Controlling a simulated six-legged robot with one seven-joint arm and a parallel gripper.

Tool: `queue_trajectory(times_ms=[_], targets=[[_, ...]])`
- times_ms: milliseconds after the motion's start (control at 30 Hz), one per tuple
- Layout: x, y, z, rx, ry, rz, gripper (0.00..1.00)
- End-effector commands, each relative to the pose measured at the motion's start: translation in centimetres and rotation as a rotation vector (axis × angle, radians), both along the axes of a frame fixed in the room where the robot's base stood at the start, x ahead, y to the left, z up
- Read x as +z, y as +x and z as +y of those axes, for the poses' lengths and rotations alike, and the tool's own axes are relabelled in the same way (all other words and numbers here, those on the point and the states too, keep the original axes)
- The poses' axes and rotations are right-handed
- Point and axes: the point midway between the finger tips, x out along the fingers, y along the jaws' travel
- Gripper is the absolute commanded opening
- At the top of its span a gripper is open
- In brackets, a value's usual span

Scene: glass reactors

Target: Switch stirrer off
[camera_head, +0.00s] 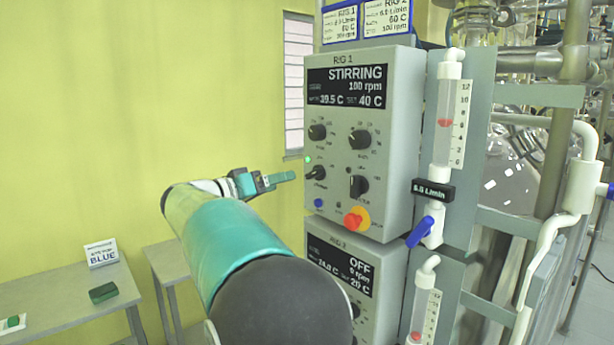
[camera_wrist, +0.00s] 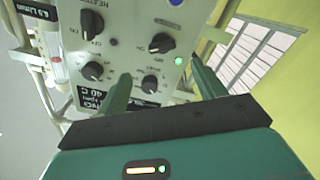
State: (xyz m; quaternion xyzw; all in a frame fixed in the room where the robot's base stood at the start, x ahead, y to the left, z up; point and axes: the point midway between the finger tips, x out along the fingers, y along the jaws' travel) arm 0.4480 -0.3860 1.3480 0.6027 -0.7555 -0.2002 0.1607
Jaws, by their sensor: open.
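The RIG 1 control box (camera_head: 400,115) has a display reading STIRRING, 100 rpm, 39.5 C, SET 40 C. A green lamp (camera_head: 308,159) is lit at its left edge; it also shows in the wrist view (camera_wrist: 179,60). Just below the lamp is a black switch knob (camera_head: 316,172), tilted, also in the wrist view (camera_wrist: 162,43); its label is too small to read. A heater knob (camera_wrist: 95,27) sits beside it. My gripper (camera_head: 291,177) is open and empty, left of the panel. In the wrist view its green fingers (camera_wrist: 158,72) point at the panel, apart from the knob.
A red stop button (camera_head: 356,218) on yellow and a blue button (camera_head: 318,202) sit low on the box. A second box (camera_head: 345,262), reading OFF, is below. A flowmeter (camera_head: 445,120) with blue valve stands right. Tables are at left.

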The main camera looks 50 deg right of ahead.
Motion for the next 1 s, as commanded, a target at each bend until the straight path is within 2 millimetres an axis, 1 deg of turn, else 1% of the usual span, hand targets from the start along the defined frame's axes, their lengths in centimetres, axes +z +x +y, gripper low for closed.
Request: queue_trajectory(times_ms=[33,300,400,500,633,900,933,1000], targets=[[-0.1,-0.2,-1.1,-0.004,0.0,0.001,0.69],[-0.1,-1.3,-6.4,-0.002,0.002,0.001,0.69],[-0.1,-1.7,-8.1,-0.002,0.002,0.001,0.69],[-0.1,-1.9,-9.4,0.0,0.003,0.002,0.69],[-0.1,-2.1,-10.2,0.0,0.002,0.002,0.69],[-0.1,-2.1,-10.4,0.003,0.002,0.003,0.69],[-0.1,-2.1,-10.4,0.003,0.002,0.003,0.67],[-0.1,-2.1,-10.4,0.003,0.002,0.003,0.53]])
